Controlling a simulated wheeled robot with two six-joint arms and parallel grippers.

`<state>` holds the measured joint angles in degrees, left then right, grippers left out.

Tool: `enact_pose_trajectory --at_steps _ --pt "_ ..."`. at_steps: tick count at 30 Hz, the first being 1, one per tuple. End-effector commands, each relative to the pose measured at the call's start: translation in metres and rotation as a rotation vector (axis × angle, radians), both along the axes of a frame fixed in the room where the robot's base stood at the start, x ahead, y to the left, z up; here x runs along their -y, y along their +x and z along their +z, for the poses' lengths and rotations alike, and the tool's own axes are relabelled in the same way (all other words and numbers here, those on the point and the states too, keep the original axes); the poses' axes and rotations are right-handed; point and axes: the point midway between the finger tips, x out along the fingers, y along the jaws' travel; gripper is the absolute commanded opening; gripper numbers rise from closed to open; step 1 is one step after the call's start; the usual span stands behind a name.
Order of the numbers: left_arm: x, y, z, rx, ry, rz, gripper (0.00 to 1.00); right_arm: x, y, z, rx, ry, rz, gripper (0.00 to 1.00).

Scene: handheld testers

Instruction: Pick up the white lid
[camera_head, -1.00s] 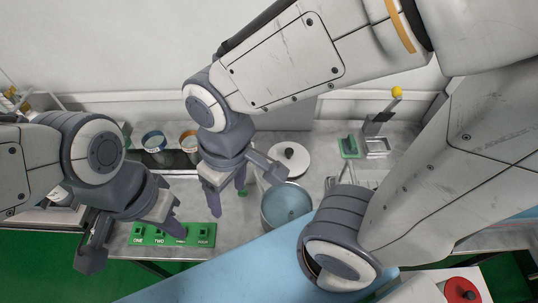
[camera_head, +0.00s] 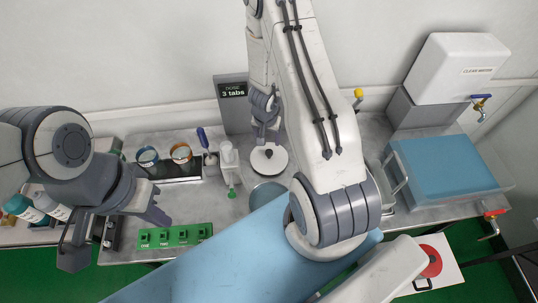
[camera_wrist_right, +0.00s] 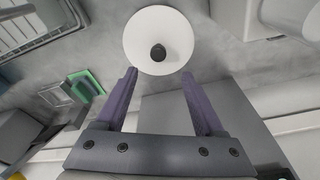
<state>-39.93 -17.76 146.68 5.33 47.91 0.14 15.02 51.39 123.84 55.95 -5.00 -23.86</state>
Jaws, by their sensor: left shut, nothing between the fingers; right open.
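The white lid (camera_head: 274,167) is a round disc with a dark knob, lying on the grey counter behind a round pot (camera_head: 263,196). In the right wrist view the whole lid (camera_wrist_right: 160,24) shows, with its knob just beyond the fingertips. My right gripper (camera_head: 266,141) is open and empty over the lid's far side; its fingers (camera_wrist_right: 159,74) point toward the knob from either side, apart from it. My left gripper (camera_head: 158,213) is shut and empty at the left, above the counter's front near the green block row. My right arm hides part of the pot.
A blue-covered tray (camera_head: 445,165) is at the right.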

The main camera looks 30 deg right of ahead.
Motion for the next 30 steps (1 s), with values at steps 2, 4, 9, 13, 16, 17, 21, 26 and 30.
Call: enact_pose_trajectory --at_steps 2,4,9,13,16,17,21,26,30 --pt "0.0 0.0 -0.003 0.0 0.0 0.0 0.0 0.005 -0.003 -0.01 -0.008 -0.007 -0.018 0.7" --pt "0.0 0.0 -0.009 0.0 0.0 0.0 0.0 0.006 -0.002 -0.018 -0.008 -0.009 -0.021 0.7" --pt "0.0 0.0 -0.03 0.0 0.0 0.0 0.0 0.008 0.0 -0.046 -0.009 -0.007 -0.02 0.7" --pt "0.0 0.0 -0.038 0.0 0.0 -0.001 0.0 0.01 0.003 -0.059 -0.007 -0.008 -0.02 0.7" --pt "0.0 0.0 -0.044 0.0 0.0 -0.002 0.0 0.01 0.003 -0.069 -0.008 -0.007 -0.019 0.7" --pt "0.0 0.0 -0.047 0.0 0.0 -0.002 0.0 0.01 0.004 -0.073 -0.008 -0.006 -0.02 0.7" --pt "0.0 0.0 -0.061 0.0 0.0 -0.002 0.0 0.01 0.006 -0.096 -0.008 -0.006 -0.018 0.7" --pt "0.0 0.0 -0.067 0.0 0.0 -0.003 0.0 0.012 0.008 -0.108 -0.008 -0.006 -0.018 0.7" --pt "0.0 0.0 -0.066 0.0 0.0 -0.003 0.0 0.013 0.008 -0.108 -0.007 -0.006 -0.019 0.7"
